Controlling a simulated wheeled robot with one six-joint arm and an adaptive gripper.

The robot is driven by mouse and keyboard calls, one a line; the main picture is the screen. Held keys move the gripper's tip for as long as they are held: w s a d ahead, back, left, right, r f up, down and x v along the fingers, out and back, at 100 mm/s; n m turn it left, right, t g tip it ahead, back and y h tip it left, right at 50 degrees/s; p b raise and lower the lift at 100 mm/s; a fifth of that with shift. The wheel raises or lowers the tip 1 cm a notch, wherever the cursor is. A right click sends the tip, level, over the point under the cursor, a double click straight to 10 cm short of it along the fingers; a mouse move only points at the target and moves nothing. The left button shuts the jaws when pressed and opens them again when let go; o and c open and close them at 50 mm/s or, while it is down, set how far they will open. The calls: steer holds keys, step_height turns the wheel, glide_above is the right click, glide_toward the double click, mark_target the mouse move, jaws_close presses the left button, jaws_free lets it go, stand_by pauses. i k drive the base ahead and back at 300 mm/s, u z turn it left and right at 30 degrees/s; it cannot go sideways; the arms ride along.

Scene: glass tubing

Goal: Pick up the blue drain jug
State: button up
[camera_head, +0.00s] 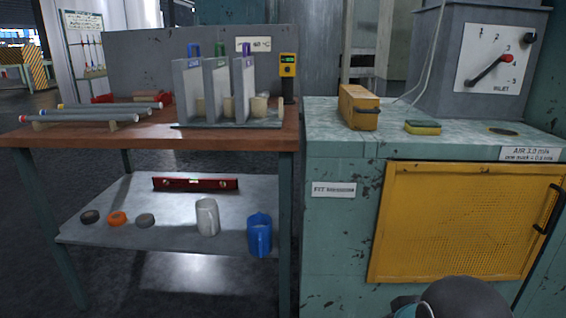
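The blue drain jug (260,236) stands upright on the lower shelf (175,238) of the workbench, near the shelf's front right corner. Its handle appears to face the front. A pale grey-white jug or cup (207,217) stands to its left with a gap between them. A dark rounded part at the bottom edge, right of centre, looks like part of my own arm. My gripper's fingers are not in view.
Several tape rolls, one an orange roll (117,218), and a red level (195,183) lie on the shelf. The wooden benchtop (150,146) overhangs it, and a bench leg (284,220) stands just right of the jug. A teal cabinet (335,250) stands further right.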

mark_target(259, 235)
steer(key=z, duration=2.9)
steer(key=k, duration=0.95)
steer(key=u, duration=1.8)
